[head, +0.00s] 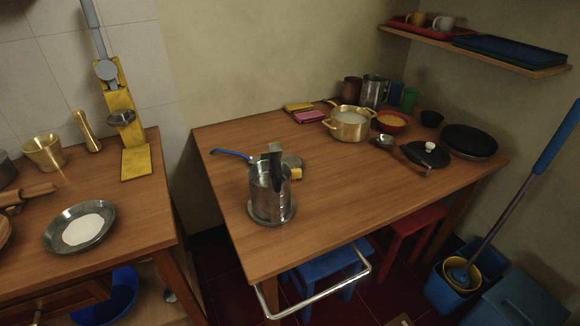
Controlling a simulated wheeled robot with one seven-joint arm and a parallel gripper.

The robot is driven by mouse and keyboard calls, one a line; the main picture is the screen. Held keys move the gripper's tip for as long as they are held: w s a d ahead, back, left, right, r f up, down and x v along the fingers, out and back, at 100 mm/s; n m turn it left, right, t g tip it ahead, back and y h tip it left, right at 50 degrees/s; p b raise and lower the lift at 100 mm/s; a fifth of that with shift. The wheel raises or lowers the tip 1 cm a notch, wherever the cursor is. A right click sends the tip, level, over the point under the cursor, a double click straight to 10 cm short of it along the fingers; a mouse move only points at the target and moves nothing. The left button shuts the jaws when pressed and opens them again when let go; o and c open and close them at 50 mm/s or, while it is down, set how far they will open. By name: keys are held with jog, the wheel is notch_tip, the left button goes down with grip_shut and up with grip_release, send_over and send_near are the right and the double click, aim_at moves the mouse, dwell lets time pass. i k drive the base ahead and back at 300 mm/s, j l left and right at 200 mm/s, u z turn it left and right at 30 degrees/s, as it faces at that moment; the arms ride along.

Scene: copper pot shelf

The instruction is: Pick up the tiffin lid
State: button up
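A shiny steel cylindrical can (268,190), which looks like the tiffin, stands upright near the front left of the right-hand table. A dark grey upright piece (275,160) rises at its top. A round steel plate or lid (286,217) lies flat under the can, its rim showing; I cannot tell whether this is the tiffin lid. A small pale object (293,162) sits partly hidden behind the can. A black lid with a white knob (427,152) lies at the table's right. My gripper is not in view.
A blue-handled utensil (232,155) lies left of the can. A brass pot (349,123), a red bowl (392,121) and a black pan (470,140) stand toward the back and right. A chrome rail (320,292) runs along the table's front. The front-right tabletop (350,205) is clear.

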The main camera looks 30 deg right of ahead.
aim_at(292, 161)
jog(key=i+j, duration=0.65)
jog(key=j, duration=0.15)
jog(key=i+l+z, duration=0.05)
